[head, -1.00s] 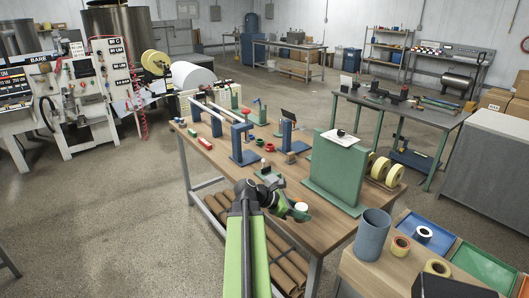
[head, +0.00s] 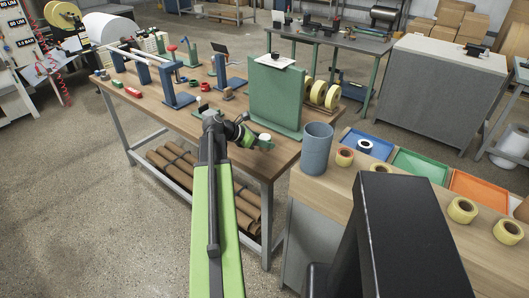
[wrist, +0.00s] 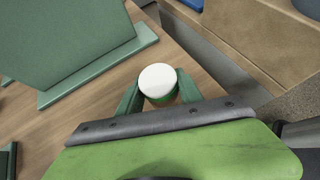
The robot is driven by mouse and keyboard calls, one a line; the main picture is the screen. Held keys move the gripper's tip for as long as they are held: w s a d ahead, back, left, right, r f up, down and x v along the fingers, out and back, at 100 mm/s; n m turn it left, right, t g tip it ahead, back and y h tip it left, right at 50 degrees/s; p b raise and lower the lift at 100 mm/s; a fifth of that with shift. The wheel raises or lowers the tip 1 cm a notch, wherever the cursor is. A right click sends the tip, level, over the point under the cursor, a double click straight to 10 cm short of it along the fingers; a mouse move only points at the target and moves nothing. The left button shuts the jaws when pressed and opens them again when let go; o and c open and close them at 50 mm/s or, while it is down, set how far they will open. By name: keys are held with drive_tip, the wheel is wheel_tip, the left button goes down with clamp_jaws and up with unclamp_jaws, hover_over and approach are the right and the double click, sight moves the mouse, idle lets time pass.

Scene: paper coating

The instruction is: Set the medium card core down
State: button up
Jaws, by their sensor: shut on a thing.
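Whether the core touches the wood cannot be told.
A green upright stand (head: 275,98) is just behind my gripper. To the right, a wooden-topped counter (head: 330,190) carries a blue-grey cup (head: 316,149), small rolls (head: 344,157), and blue (head: 378,142), green (head: 420,167) and orange (head: 482,190) trays. A black box-like shape (head: 405,235) blocks the lower right.

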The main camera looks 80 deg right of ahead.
sight(265, 154)
drive_tip(key=shift+f+b, duration=0.85)
drive_tip(key=shift+f, duration=0.7)
drive_tip(key=o, duration=1.3)
drive_tip(key=shift+r, duration=0.1)
drive_tip(key=shift+r+p, duration=0.2)
drive_tip(key=shift+p, duration=0.1)
drive_tip(key=p+v, duration=0.6)
drive_tip(key=v, duration=0.6)
drive_tip(key=shift+p, duration=0.35)
